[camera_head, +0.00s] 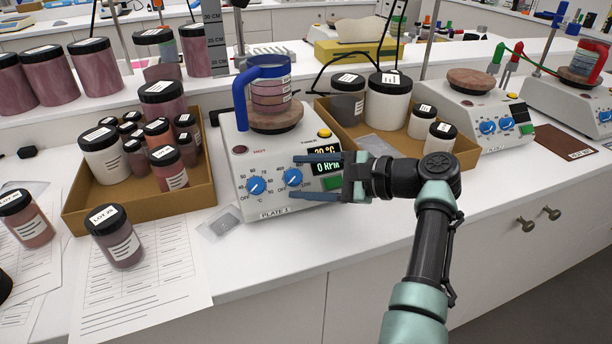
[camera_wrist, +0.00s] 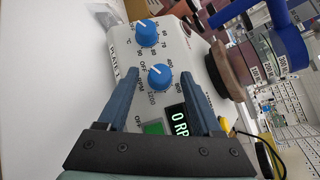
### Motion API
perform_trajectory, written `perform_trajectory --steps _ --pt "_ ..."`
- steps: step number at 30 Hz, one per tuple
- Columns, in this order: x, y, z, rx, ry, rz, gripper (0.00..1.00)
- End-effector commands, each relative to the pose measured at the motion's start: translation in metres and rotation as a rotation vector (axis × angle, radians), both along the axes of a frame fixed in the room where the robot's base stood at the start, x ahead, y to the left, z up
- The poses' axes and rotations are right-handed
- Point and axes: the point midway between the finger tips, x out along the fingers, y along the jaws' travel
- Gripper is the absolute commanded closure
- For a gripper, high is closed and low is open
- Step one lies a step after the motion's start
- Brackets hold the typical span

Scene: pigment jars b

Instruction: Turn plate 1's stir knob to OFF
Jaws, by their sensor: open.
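Plate 1 (camera_head: 243,166) is a white hot plate with two blue knobs on its sloped front. Its stir knob (camera_head: 292,178), the right one with the RPM scale, also shows in the wrist view (camera_wrist: 160,77). Its pale pointer is too small to read surely. The heat knob (camera_head: 256,186) sits to its left and shows in the wrist view (camera_wrist: 147,31). My gripper (camera_head: 294,176) is open in front of the panel, its fingers above and below the stir knob in the head view. In the wrist view the gripper (camera_wrist: 148,69) spans that knob; contact is unclear.
A blue-handled beaker (camera_head: 268,90) stands on plate 1's round top. The display (camera_head: 325,160) reads 0 RPM, with a green button (camera_head: 332,183) below. Cardboard trays of jars (camera_head: 190,196) flank the plate. Bare bench (camera_head: 290,235) lies in front.

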Motion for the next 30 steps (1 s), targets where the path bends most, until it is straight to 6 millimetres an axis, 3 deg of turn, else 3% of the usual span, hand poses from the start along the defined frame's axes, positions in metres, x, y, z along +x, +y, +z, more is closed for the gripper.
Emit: perform_trajectory --steps 5,15,21,30 --pt "-0.006 -0.013 0.005 0.001 -0.001 -0.003 0.33" --pt "-0.038 -0.074 0.028 0.0 -0.001 -0.003 0.33" --pt "-0.052 -0.1 0.038 0.0 -0.001 -0.002 0.33" --pt "-0.057 -0.109 0.041 -0.001 0.001 0.001 0.33"
